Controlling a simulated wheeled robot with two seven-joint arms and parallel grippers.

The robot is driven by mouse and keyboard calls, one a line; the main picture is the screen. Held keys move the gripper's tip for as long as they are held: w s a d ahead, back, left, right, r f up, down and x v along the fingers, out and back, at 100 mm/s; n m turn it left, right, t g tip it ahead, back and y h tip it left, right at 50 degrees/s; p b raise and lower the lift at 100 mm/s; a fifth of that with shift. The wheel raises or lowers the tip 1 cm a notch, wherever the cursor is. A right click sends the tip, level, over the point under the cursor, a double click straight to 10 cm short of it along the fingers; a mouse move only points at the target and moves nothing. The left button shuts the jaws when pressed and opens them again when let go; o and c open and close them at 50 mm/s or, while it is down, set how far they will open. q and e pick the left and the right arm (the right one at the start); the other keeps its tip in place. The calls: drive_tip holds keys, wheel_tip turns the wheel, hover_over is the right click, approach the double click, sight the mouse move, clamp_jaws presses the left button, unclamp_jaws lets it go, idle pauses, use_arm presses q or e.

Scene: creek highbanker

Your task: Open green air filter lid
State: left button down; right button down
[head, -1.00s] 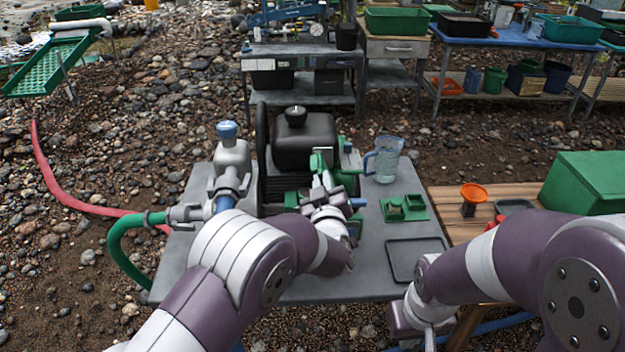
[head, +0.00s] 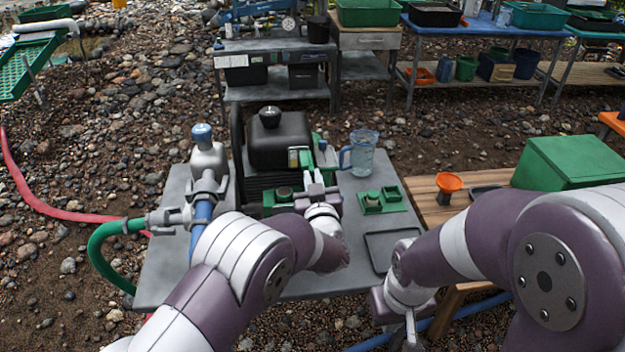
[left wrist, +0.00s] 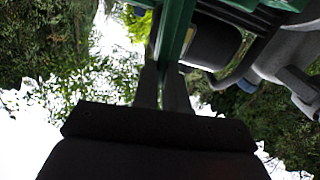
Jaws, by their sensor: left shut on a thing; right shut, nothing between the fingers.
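The green air filter lid (head: 325,158) stands raised at the front of the black engine (head: 280,142). My left gripper (head: 311,178) is shut at its near side, partly hiding it. In the left wrist view, the fingers (left wrist: 163,88) are closed on a green bar that looks like part of the lid. A low green housing (head: 268,203) with a greyish round piece in it sits just left of the gripper. My right gripper (head: 410,328) is low at the bottom, in front of the table, shut and empty.
The grey table (head: 165,255) also holds a metal pump (head: 207,160) with hoses, a clear blue jug (head: 361,155), a small green holder (head: 383,207) and a dark tray (head: 384,262). A wooden bench (head: 430,210) with a green box (head: 570,160) stands on the right.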

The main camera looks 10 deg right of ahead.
use_arm(q)
drive_tip(key=shift+f, duration=0.1)
drive_tip(key=c, duration=1.2)
unclamp_jaws()
drive_tip(key=shift+o, duration=0.2)
drive_tip(key=shift+s, duration=0.1)
drive_tip(key=s, duration=1.2)
drive_tip(key=shift+s, duration=0.25)
